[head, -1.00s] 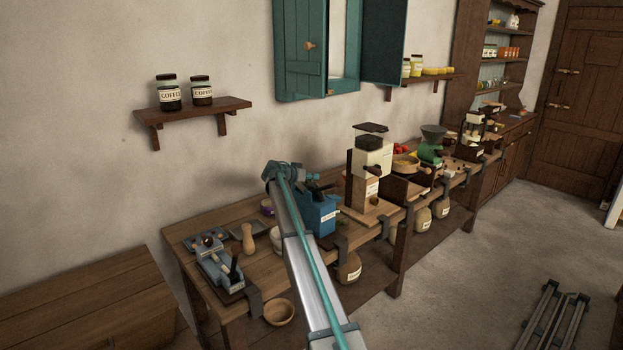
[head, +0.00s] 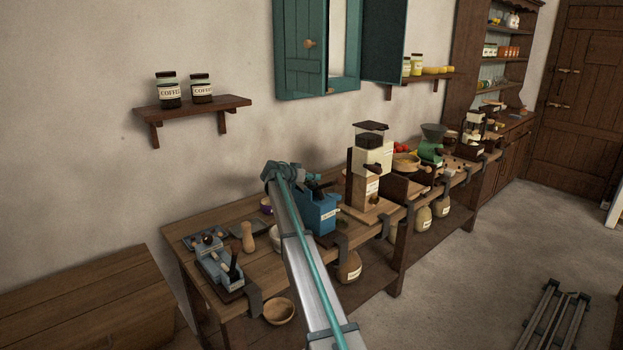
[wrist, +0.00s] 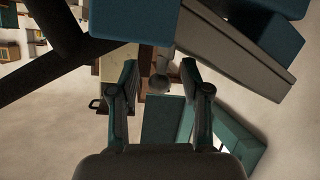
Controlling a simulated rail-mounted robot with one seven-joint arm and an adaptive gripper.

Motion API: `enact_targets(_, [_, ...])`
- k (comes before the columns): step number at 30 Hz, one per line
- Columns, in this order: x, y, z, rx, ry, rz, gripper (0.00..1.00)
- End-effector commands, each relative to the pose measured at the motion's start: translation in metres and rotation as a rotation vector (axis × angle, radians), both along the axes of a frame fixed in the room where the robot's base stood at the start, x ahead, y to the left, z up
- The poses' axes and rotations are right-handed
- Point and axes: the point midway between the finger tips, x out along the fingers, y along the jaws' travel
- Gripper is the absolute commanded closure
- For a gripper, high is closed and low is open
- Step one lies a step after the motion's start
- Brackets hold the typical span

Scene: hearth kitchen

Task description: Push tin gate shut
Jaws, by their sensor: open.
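A blue tin (head: 320,213) with a white label stands on the wooden bench in the head view, just right of my arm. My arm reaches over the bench beside it. My gripper (wrist: 159,82) is open in the wrist view, its two dark fingers apart with nothing held between them. Close by at the top of the wrist view are a blue block (wrist: 140,18) and a long grey panel (wrist: 238,52). I cannot tell which part is the tin gate or how far it stands open. In the head view my arm hides part of the tin's surroundings.
A cream and wood grinder (head: 369,165) stands close right of the tin. Above are a coffee-jar shelf (head: 192,110) and a teal shutter (head: 300,50).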

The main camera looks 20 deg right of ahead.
Motion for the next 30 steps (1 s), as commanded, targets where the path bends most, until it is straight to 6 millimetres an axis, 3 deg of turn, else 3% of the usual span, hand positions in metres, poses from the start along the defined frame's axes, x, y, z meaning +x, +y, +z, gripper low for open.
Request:
enact_targets(18, [-0.039, 0.086, 0.038, 0.000, 0.000, 0.001, 0.53])
enact_targets(30, [-0.044, 0.098, 0.044, 0.000, 0.000, 0.000, 0.53])
